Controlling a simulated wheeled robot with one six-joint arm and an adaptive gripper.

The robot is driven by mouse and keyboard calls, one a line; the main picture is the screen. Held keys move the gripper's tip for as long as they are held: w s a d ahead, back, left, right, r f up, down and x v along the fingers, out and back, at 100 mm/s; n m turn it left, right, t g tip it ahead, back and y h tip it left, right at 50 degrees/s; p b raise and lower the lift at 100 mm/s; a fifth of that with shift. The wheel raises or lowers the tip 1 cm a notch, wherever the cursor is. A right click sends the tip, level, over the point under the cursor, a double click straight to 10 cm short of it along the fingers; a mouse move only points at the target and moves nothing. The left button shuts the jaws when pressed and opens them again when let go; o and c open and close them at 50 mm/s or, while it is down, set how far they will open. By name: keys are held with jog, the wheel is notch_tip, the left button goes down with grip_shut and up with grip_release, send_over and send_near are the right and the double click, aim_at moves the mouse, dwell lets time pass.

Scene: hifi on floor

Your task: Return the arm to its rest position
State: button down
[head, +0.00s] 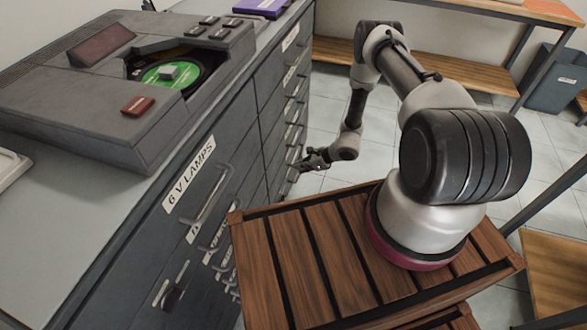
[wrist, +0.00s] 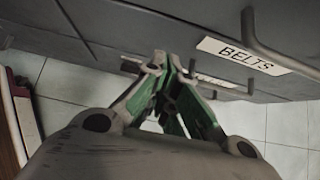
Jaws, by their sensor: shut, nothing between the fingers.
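My arm rises from my wooden-slatted base in the head view, bends over at the elbow and hangs down on the far side. My gripper (head: 308,161) is low beside the drawer fronts of the grey cabinet (head: 130,240). In the wrist view my gripper (wrist: 163,62) has its green-edged fingers brought together at the tips, with nothing between them. A drawer labelled BELTS (wrist: 242,56) is just beyond the fingertips. I cannot tell whether the fingers touch the cabinet.
A grey disc player (head: 130,75) with a green-labelled disc (head: 172,75) and a red-brown block (head: 138,105) sits on the cabinet top. Drawer handles (head: 208,195) stick out. A wooden bench (head: 335,50) and a grey bin (head: 555,80) stand behind. Tiled floor (head: 330,110) is open between.

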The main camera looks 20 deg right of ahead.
jog(key=v, duration=0.9)
jog(key=s+a+r+n+g+y, duration=0.2)
jog(key=s+r+n+g, duration=0.3)
jog(key=s, duration=0.5)
jog(key=s+d+r+n+t+h, duration=0.1)
jog(key=s+d+r+n+h, duration=0.2)
jog(key=r, duration=1.5)
jog(key=s+d+r+n+t+h, duration=0.2)
jog(key=s+r+n, duration=0.6)
jog(key=r, duration=1)
jog(key=s+d+r+n+t+h, duration=0.1)
jog(key=s+d+r+n+h, duration=0.3)
jog(key=r, duration=1.4)
jog(key=s+n, duration=0.2)
jog(key=n, duration=0.2)
jog(key=shift+r+n+h, duration=0.25)
jog(key=shift+n+h, duration=0.05)
jog(key=shift+n, duration=0.1)
